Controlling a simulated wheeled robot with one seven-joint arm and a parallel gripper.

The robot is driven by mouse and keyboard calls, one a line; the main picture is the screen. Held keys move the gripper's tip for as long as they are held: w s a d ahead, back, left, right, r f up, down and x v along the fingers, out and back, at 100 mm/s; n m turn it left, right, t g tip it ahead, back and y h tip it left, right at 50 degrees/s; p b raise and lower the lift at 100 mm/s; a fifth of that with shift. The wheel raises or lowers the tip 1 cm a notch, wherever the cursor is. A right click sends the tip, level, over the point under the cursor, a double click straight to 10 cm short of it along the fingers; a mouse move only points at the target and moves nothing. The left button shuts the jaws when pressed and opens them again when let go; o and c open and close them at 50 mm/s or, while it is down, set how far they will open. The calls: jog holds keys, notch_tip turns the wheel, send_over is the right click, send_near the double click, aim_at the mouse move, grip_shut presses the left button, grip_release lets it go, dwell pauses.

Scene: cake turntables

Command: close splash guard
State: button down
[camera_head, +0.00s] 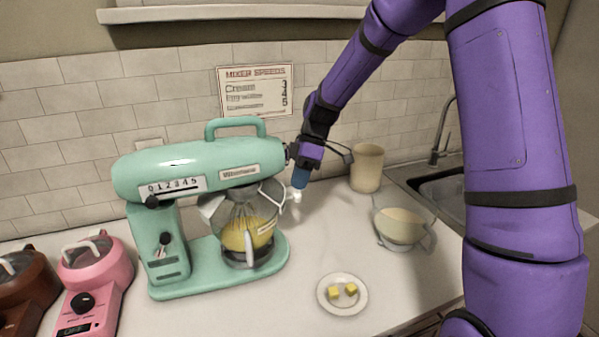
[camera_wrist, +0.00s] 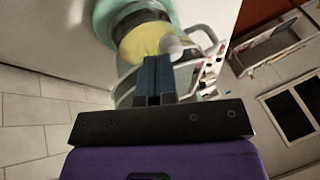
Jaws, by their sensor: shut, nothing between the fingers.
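The mint-green stand mixer (camera_head: 200,165) stands on the counter with its head lowered over a clear bowl of yellow batter (camera_head: 248,235) and a wire whisk. A pale, see-through splash guard (camera_head: 212,207) shows around the bowl's upper rim; how far it is swung round is hard to tell. My gripper (camera_head: 298,188) is shut and empty, pointing down just right of the bowl and mixer head. In the wrist view my blue fingers (camera_wrist: 153,78) are together, close to a white knob (camera_wrist: 172,47) in front of the yellow batter (camera_wrist: 145,40). I cannot tell whether they touch it.
A plate (camera_head: 326,305) with yellow cubes lies in front. A beige canister (camera_head: 367,168) and a clear jug (camera_head: 402,226) stand right, near the sink (camera_head: 440,190). A pink appliance (camera_head: 95,275) and a brown one (camera_head: 25,290) stand left. The front counter is mostly clear.

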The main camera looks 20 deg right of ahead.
jog(key=shift+s, duration=0.1)
dwell(0.3)
jog(key=shift+s+a+m, duration=0.1)
jog(key=shift+s+m, duration=0.3)
